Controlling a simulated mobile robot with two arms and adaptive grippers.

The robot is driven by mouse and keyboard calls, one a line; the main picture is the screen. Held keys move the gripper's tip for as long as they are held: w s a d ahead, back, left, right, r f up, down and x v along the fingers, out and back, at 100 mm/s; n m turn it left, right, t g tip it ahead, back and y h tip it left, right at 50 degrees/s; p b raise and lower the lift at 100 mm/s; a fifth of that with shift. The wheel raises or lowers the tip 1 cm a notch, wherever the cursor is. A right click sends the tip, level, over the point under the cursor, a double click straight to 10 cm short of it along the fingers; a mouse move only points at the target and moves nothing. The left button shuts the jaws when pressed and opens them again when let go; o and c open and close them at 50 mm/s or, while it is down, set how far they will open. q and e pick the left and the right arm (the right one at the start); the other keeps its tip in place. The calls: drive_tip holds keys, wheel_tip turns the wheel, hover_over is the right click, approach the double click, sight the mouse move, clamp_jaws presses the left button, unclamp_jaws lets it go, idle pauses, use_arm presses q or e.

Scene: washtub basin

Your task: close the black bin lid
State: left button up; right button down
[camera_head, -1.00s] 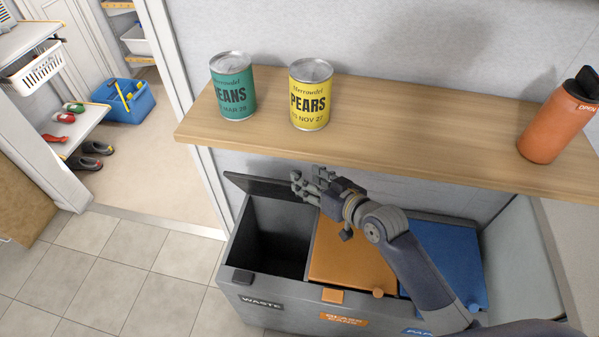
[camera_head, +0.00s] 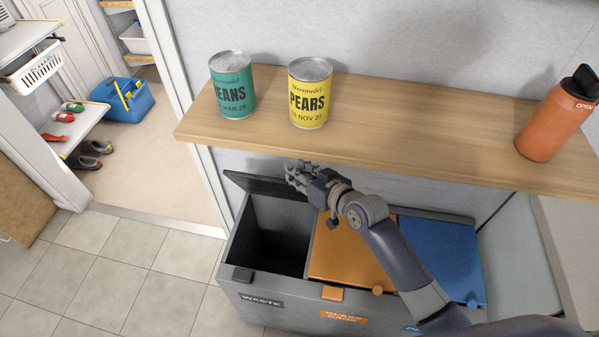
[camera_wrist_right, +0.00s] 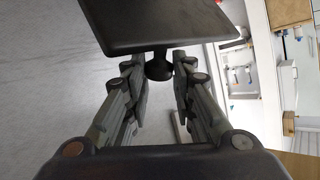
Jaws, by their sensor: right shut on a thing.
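The black bin lid (camera_head: 265,186) stands open, tilted back at the rear of the waste compartment of a grey bin unit. In the right wrist view the lid (camera_wrist_right: 160,22) fills the top, with a round dark knob (camera_wrist_right: 159,66) between my fingertips. My right gripper (camera_head: 296,172) reaches the lid's right end and is shut on this knob; the gripper also shows in the right wrist view (camera_wrist_right: 160,78). The waste compartment (camera_head: 266,240) below is uncovered and dark inside. My left gripper is not in view.
The orange lid (camera_head: 340,258) and blue lid (camera_head: 445,255) beside it are shut. A wooden shelf (camera_head: 400,150) overhangs the bins, close above my right gripper. It carries a green can (camera_head: 232,88), a yellow can (camera_head: 309,95) and an orange bottle (camera_head: 555,120).

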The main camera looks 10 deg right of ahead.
drive_tip(key=shift+s+f, duration=0.35)
drive_tip(key=shift+f, duration=0.05)
use_arm(q)
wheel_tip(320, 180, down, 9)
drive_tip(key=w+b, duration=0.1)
drive_tip(key=b, duration=0.8)
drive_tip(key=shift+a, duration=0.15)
use_arm(e)
drive_tip(key=s+a+f+n+t, duration=0.3)
drive_tip(key=s+a+f+t, duration=0.1)
drive_tip(key=s+f, duration=0.6)
drive_tip(key=shift+s+a+f+y, duration=0.15)
drive_tip(key=shift+s+f+y, duration=0.15)
drive_tip(key=shift+s, duration=1.05)
drive_tip(key=c, duration=1.4)
unclamp_jaws()
drive_tip(key=shift+o, duration=0.2)
drive_tip(key=shift+w+r, duration=0.1)
drive_tip(key=v, duration=1.2)
